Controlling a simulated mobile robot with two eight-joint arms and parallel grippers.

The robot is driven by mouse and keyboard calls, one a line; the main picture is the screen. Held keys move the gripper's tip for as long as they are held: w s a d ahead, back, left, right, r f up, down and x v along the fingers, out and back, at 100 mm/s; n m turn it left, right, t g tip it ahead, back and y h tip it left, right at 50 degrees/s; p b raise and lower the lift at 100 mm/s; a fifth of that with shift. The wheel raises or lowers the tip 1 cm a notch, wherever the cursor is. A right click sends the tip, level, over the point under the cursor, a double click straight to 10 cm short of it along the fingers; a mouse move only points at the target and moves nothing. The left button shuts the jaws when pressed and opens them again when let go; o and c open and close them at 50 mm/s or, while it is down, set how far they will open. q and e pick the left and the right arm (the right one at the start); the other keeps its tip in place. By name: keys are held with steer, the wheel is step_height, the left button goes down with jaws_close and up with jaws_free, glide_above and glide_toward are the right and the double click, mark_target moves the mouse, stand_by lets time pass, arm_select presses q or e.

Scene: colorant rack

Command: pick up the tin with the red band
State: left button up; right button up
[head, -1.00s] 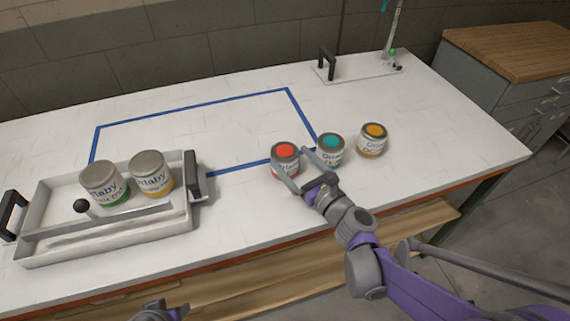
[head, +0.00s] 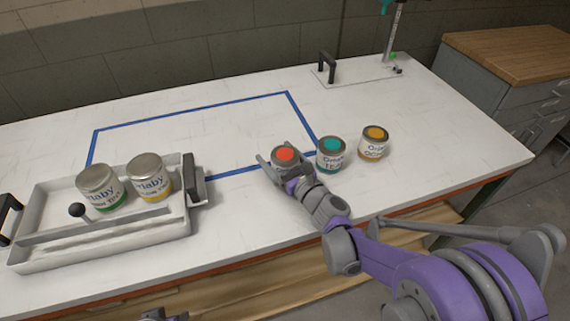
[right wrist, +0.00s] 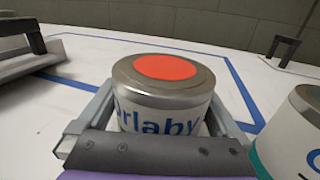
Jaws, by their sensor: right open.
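The tin with the red lid spot (head: 285,155) stands upright on the white table, and it fills the middle of the right wrist view (right wrist: 163,85). Its lower part, where a band would show, is hidden by my gripper. My right gripper (head: 283,163) is open, with one finger on each side of this tin. In the right wrist view a gap shows between the tin and the fingers, clearest on the right. Part of my left gripper (head: 163,314) shows at the bottom edge; its fingers are not clear.
A teal-topped tin (head: 331,154) stands close to the right, with a yellow-topped tin (head: 374,142) beyond it. A grey tray (head: 100,245) at the left holds two tins. A blue taped outline (head: 190,109) encloses clear table behind.

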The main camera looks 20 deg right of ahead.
steer(key=c, duration=1.2)
steer(key=shift+c, duration=0.2)
steer(key=shift+r, duration=0.1)
